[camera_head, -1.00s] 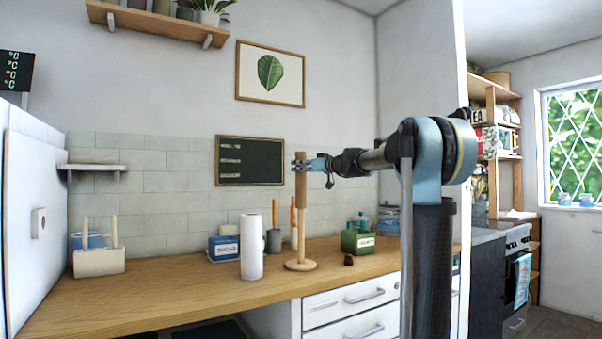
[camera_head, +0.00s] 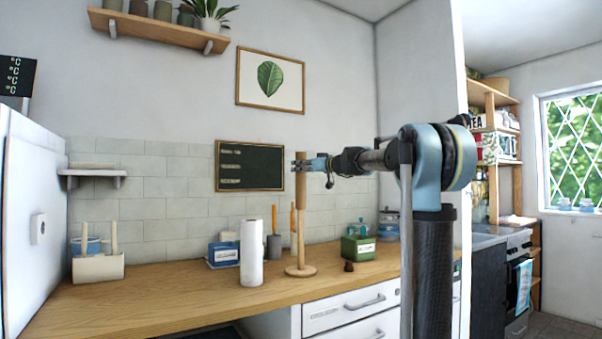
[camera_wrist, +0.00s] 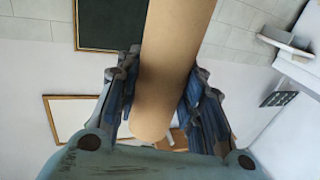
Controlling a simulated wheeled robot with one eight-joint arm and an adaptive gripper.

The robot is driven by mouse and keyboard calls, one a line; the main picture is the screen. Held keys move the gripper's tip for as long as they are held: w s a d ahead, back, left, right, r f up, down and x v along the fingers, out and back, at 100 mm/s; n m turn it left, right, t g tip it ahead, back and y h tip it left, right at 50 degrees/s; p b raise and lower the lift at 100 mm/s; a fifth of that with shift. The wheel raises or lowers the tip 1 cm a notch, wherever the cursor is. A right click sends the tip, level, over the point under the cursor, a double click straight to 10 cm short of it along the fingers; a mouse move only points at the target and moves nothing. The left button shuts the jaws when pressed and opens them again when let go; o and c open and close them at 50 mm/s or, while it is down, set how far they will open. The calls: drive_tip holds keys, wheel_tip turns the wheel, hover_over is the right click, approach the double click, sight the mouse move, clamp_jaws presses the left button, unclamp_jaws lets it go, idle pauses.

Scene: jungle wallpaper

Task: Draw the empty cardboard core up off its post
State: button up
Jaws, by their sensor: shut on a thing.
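The brown cardboard core (camera_head: 301,185) is upright on the line of the wooden post (camera_head: 301,238), whose round base (camera_head: 300,271) rests on the counter. The post shows below the core's lower end; whether its top is still inside the core is hidden. My gripper (camera_head: 302,164) comes in from the right and is shut on the core near its upper end. In the wrist view, the core (camera_wrist: 172,50) passes between the blue-padded fingers (camera_wrist: 162,100).
A white paper roll (camera_head: 252,254) stands left of the base on the wooden counter (camera_head: 190,288). A blue box (camera_head: 222,253) is behind it. A green box (camera_head: 358,246) and a small dark object (camera_head: 348,267) are to the right. A chalkboard (camera_head: 249,166) hangs on the wall behind.

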drive_tip(key=shift+r, duration=1.2)
